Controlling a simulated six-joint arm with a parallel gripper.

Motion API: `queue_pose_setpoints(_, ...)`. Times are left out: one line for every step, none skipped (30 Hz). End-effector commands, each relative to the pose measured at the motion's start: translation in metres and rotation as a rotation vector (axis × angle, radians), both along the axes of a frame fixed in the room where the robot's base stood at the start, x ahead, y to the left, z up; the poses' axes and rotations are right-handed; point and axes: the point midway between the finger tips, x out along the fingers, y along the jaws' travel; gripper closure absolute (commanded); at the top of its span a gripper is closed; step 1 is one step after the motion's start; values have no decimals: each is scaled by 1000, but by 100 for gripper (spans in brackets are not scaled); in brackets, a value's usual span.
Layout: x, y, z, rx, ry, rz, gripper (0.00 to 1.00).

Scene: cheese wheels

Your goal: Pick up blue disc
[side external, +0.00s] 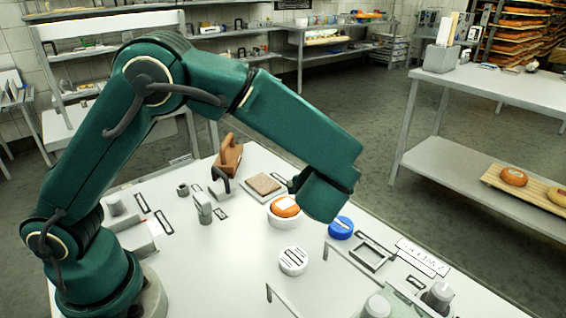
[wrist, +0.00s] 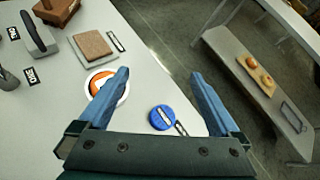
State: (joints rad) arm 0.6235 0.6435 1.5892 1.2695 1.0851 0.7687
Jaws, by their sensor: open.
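The blue disc (side external: 340,228) lies flat on the white table, with a pale mark on its top, just right of my gripper's wrist in the side view. In the wrist view the blue disc (wrist: 163,117) shows between the two blue fingers, nearer the palm than the tips. My gripper (wrist: 160,75) is open and empty, its fingers spread wide above the table. In the side view the fingers are hidden behind my wrist link. An orange cheese wheel (wrist: 103,84) on a white round base sits beside the left finger; it also shows in the side view (side external: 285,205).
A white disc (side external: 293,261) with dark bars lies in front of the cheese wheel. A brown square block (side external: 263,184) on a grey plate and a brown handled tool (side external: 229,157) stand farther back. Thin upright rods and grey cylinders (side external: 437,296) occupy the front right. The table edge runs close behind the blue disc.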

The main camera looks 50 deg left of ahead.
Motion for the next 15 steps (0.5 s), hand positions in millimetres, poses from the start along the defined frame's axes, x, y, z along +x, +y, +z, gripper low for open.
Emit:
queue_pose_setpoints(3, -16, -17, 55, 26, -63, 1)
queue_pose_setpoints(4, -23, -25, 81, 37, -94, 1)
queue_pose_setpoints(4, -33, -35, 109, 49, -130, 1)
queue_pose_setpoints(3, -39, -43, 128, 58, -153, 1)
queue_pose_setpoints(2, -44, -50, 143, 69, -173, 1)
queue_pose_setpoints(-1, -50, -59, 161, 85, -195, 1)
queue_pose_setpoints(-4, -54, -66, 172, 95, -209, 1)
queue_pose_setpoints(-6, -56, -71, 181, 106, -219, 1)
queue_pose_setpoints(-10, -59, -78, 193, 120, -231, 1)
queue_pose_setpoints(-12, -60, -81, 199, 127, -240, 1)
queue_pose_setpoints(-13, -62, -84, 204, 132, -245, 1)
queue_pose_setpoints(-14, -63, -87, 209, 137, -252, 1)
queue_pose_setpoints(-13, -63, -87, 209, 137, -255, 1)
queue_pose_setpoints(-11, -63, -88, 208, 135, -256, 1)
queue_pose_setpoints(-9, -61, -89, 208, 135, -254, 1)
